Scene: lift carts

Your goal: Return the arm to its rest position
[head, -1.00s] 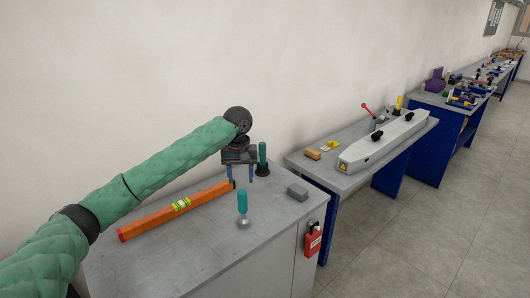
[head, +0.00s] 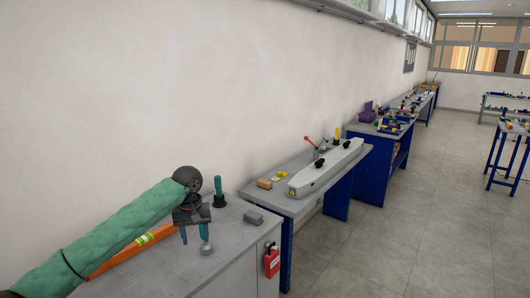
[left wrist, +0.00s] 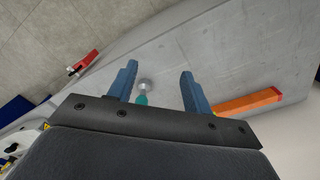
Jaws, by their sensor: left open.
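My left arm in its green sleeve comes in from the left in the head view. The left gripper (head: 193,232) is open above the grey cabinet top, its blue fingers pointing down. A teal-handled tool with a round metal base (head: 206,249) stands beyond or below the fingers, its handle partly overlapped by them. The left wrist view shows the open fingers (left wrist: 158,78) with the tool (left wrist: 143,88) between them in the picture; nothing is gripped. An orange level (head: 143,241) lies on the cabinet top, partly behind the arm. My right gripper is not in view.
A bench (head: 270,198) with a long grey device (head: 326,170) follows. Open floor (head: 400,230) lies to the right.

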